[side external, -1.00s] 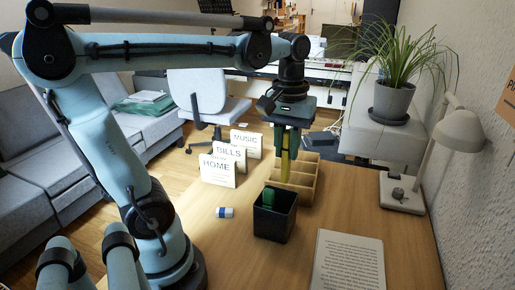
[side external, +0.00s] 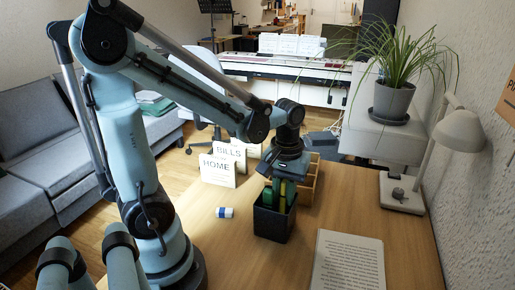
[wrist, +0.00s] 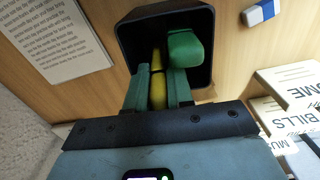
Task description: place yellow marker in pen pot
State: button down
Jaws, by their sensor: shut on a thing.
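The yellow marker (wrist: 157,90) is between my gripper's fingers (wrist: 158,78) in the wrist view, and its far end reaches inside the pot. My gripper (side external: 281,192) is shut on the marker, pointing down just over the pot in the side view. The dark square pen pot (side external: 273,224) stands upright on the desk; its open mouth faces the wrist camera (wrist: 126,40). A green marker (wrist: 186,48) stands in the pot beside the yellow one. The yellow marker's lower end is hidden in the pot, so I cannot tell whether it touches the bottom.
A blue and white eraser (side external: 225,212) lies left of the pot. A wooden organiser (side external: 309,187) is behind it, with cards labelled BILLS (side external: 230,153) and HOME (side external: 217,170) to its left. A printed page (side external: 348,262) lies front right, and a lamp (side external: 402,194) stands at the right.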

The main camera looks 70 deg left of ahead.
jog(key=shift+f, duration=0.35)
jog(key=shift+f, duration=0.15)
jog(key=c, duration=1.3)
grip_release()
